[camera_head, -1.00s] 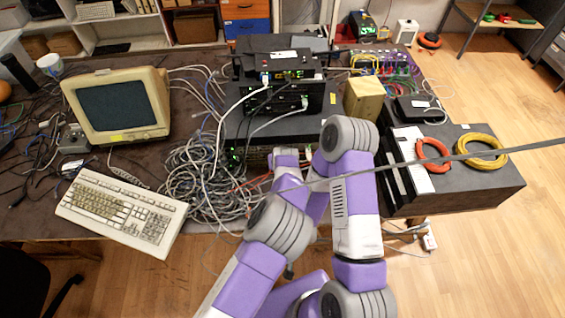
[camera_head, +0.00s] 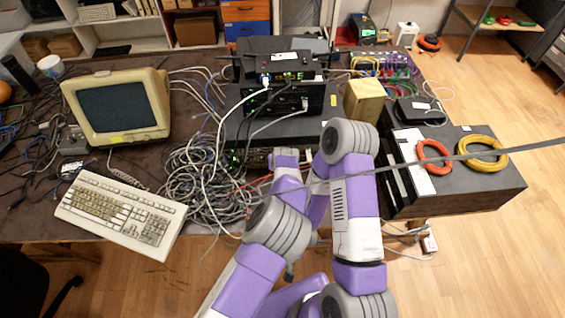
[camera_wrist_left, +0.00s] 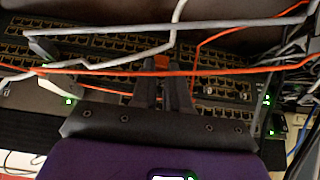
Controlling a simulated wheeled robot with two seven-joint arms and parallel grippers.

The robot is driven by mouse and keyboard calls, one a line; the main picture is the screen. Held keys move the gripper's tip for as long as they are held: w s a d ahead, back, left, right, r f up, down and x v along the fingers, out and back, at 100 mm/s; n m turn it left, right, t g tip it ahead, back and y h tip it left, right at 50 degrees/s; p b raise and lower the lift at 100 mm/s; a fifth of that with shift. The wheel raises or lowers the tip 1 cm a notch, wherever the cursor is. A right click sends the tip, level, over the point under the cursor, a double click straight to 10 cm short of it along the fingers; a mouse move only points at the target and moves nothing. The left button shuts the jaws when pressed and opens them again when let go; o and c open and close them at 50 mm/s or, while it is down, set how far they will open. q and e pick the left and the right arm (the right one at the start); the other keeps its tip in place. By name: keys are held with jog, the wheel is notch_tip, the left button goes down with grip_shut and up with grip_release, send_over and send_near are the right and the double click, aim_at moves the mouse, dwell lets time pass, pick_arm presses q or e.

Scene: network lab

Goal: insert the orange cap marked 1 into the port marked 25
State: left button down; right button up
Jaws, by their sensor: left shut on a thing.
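In the left wrist view my left gripper (camera_wrist_left: 167,72) is shut on the small orange cap (camera_wrist_left: 162,62), of which only a little shows at the fingertips. It is held in front of a dark network panel (camera_wrist_left: 100,46) with rows of gold-edged ports. The marks on the cap and ports are too small to read, so I cannot pick out port 25 or tell whether the cap touches the panel. In the head view my arm links hide the left gripper and most of the panel. The right gripper does not show.
Orange cables (camera_wrist_left: 225,70) and grey cables (camera_wrist_left: 200,25) cross the panel close to the fingers. In the head view a heap of grey cables (camera_head: 205,185) lies left of my arms, beside a keyboard (camera_head: 120,212). A dark box with cable coils (camera_head: 455,190) stands at right.

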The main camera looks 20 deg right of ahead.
pick_arm(q)
jog(key=shift+w, duration=0.15)
jog(key=c, duration=1)
grip_release()
jog(key=shift+c, duration=0.2)
jog(key=v, duration=0.7)
jog(key=shift+s+r+p, duration=0.2)
jog(key=shift+r+p, duration=0.05)
jog(key=shift+p, duration=0.15)
